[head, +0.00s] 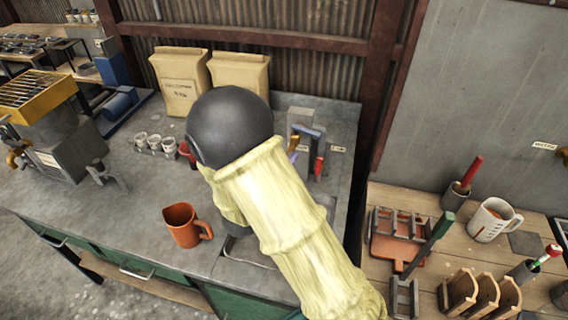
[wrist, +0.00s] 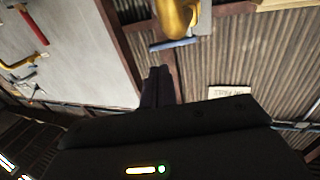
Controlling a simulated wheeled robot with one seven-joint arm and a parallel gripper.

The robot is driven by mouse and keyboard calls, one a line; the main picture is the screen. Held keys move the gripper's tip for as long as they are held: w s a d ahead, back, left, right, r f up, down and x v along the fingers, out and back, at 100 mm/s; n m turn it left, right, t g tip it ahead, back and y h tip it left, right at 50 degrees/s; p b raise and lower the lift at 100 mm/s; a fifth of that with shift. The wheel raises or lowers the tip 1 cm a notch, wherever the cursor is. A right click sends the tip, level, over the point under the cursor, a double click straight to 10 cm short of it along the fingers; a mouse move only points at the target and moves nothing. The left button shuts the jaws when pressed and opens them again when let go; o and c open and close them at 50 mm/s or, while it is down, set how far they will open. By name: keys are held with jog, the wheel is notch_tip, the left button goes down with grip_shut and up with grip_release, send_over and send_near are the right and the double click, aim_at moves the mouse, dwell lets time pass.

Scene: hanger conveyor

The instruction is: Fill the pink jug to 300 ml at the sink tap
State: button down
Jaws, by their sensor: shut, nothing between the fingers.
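I cannot make out a pink jug in either view; my arm covers part of the sink area. An orange-brown jug (head: 185,226) with a handle stands upright on the grey counter, left of the sink (head: 243,272). The sink is mostly hidden behind my arm. The tap (head: 318,135), with a red part and a purple part, stands behind the sink. In the wrist view my gripper (wrist: 158,72) is shut and empty. A brass-coloured fitting (wrist: 178,18), perhaps part of the tap, is above the fingertips there.
Several small white cups (head: 155,144) and two paper sacks (head: 239,72) stand at the back of the counter. A grill-topped machine (head: 45,125) is at the left. A wooden bench (head: 430,275) at the right holds a white jug (head: 491,221) and racks. The counter's front left is clear.

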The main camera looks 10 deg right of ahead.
aim_at(312, 135)
jog(key=p+x, duration=0.3)
jog(key=x, duration=0.5)
jog(key=shift+w+d, duration=0.25)
jog(key=shift+w, duration=0.1)
